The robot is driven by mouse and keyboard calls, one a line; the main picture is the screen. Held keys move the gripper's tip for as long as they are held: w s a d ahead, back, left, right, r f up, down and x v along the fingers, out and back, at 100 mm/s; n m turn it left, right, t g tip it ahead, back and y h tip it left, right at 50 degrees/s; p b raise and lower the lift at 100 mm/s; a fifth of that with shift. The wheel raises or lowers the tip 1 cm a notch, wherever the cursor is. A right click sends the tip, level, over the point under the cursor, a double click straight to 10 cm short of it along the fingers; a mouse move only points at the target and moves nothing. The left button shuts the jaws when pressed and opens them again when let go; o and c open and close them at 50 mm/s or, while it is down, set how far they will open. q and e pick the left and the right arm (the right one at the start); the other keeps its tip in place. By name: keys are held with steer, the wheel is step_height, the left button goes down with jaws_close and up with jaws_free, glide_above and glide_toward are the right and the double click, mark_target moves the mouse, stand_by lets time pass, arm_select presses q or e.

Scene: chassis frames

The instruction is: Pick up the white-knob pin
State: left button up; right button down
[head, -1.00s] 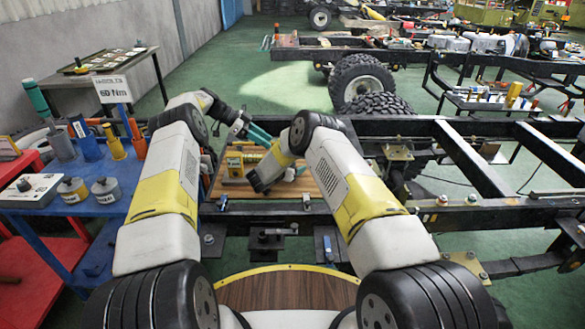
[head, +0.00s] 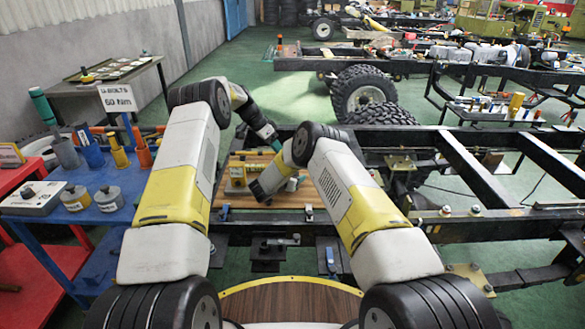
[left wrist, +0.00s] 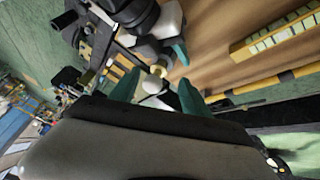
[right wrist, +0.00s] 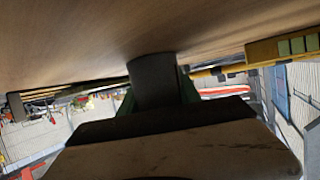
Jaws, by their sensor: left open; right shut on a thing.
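A small white knob (left wrist: 152,84) shows in the left wrist view between the teal fingers of my left gripper (left wrist: 158,92). The fingers are open, with space on both sides of the knob. A second pale round part sits just beyond it. My right gripper (right wrist: 157,88) is shut on a dark grey cylinder (right wrist: 152,78), close to a wooden surface in the right wrist view. In the head view my left gripper (head: 273,142) is up and left of my right gripper (head: 286,184). The head view does not show the knob clearly; my right arm hides much there.
The black chassis frame (head: 455,215) runs to the right. A blue table (head: 60,212) with several tools and a sign (head: 117,98) stands at the left.

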arm_select(q)
steer(key=s+d+r+n+t+y, duration=0.35)
steer(key=r+n+y, duration=0.2)
steer(key=n, duration=0.35)
steer(key=x, duration=0.6)
steer(key=shift+w+a, duration=0.35)
steer(key=shift+w, duration=0.05)
steer(key=shift+d+x, duration=0.25)
steer(key=shift+x, duration=1.1)
steer(key=shift+d+x, duration=0.2)
steer(key=shift+x, duration=1.15)
steer(key=shift+w+r, duration=0.1)
steer(key=shift+w, duration=0.05)
steer(key=shift+c, duration=0.4)
steer(key=shift+t, duration=0.25)
jaws_close()
